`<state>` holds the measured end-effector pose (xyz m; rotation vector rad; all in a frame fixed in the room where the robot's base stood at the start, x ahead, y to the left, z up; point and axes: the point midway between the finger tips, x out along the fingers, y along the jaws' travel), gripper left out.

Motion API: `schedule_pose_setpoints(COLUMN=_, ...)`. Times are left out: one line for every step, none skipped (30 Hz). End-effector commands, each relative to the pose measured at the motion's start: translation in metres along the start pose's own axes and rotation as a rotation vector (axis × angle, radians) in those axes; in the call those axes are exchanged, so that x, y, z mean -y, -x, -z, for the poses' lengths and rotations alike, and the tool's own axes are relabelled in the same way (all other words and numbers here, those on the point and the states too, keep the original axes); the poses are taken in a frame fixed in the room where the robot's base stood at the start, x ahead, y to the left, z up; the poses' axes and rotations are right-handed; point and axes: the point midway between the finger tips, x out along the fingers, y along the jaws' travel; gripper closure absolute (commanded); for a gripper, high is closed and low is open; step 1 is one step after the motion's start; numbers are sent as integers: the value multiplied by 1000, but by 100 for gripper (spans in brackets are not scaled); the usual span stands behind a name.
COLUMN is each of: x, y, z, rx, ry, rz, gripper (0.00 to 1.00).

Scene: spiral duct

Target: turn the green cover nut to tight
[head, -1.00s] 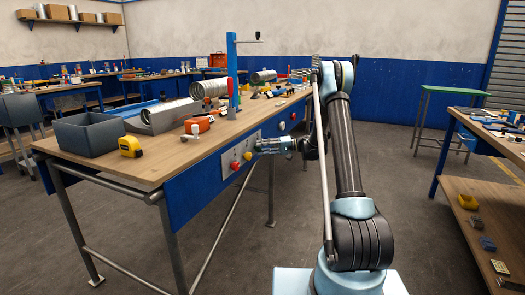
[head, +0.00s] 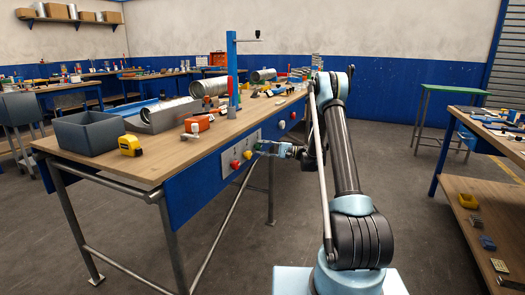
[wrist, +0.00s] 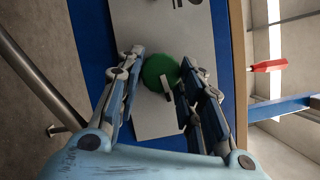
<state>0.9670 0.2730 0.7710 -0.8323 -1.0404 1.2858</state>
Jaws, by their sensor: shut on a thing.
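The green cover nut (wrist: 158,68) is a round green disc with a pale bar-like mark on its face, on a light grey panel (wrist: 140,20). My gripper (wrist: 162,62) is shut on it, with one finger at each side of it in the wrist view. In the head view my gripper (head: 266,147) reaches from the right to the panel (head: 228,160) on the bench's blue front. The nut is mostly hidden there by the fingers.
Red (head: 234,165) and yellow (head: 248,155) knobs sit left of my gripper on the same panel. The wooden benchtop (head: 150,165) overhangs the panel. Open floor lies in front.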

Motion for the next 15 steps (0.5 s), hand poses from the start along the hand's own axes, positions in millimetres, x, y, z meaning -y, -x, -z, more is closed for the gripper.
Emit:
schedule_pose_setpoints(x=-1, y=1, z=2, rx=-4, ry=-5, rz=0, gripper=90)
schedule_pose_setpoints(x=-1, y=1, z=1, rx=-4, ry=-7, rz=1, gripper=90)
schedule_pose_setpoints(x=-1, y=1, z=1, rx=-4, ry=-10, rz=2, gripper=90)
schedule_pose_setpoints(x=-1, y=1, z=1, rx=-4, ry=-11, rz=2, gripper=90)
schedule_pose_setpoints(x=-1, y=1, z=1, rx=-4, ry=-12, rz=2, gripper=90)
schedule_pose_setpoints(x=-1, y=1, z=1, rx=-4, ry=-13, rz=2, gripper=90)
schedule_pose_setpoints(x=-1, y=1, z=1, rx=-4, ry=-13, rz=2, gripper=90)
schedule_pose_setpoints(x=-1, y=1, z=1, rx=-4, ry=-13, rz=2, gripper=90)
schedule_pose_setpoints(x=-1, y=1, z=1, rx=-4, ry=-13, rz=2, gripper=90)
schedule_pose_setpoints(x=-2, y=1, z=1, rx=-4, ry=-13, rz=2, gripper=90)
schedule_pose_setpoints(x=-2, y=1, z=1, rx=-4, ry=-13, rz=2, gripper=90)
schedule_pose_setpoints(x=-2, y=1, z=1, rx=-3, ry=-12, rz=2, gripper=90)
schedule_pose_setpoints(x=-2, y=1, z=1, rx=-3, ry=-12, rz=2, gripper=90)
schedule_pose_setpoints(x=-2, y=1, z=1, rx=-3, ry=-12, rz=2, gripper=90)
schedule_pose_setpoints(x=-2, y=1, z=1, rx=-3, ry=-12, rz=2, gripper=59)
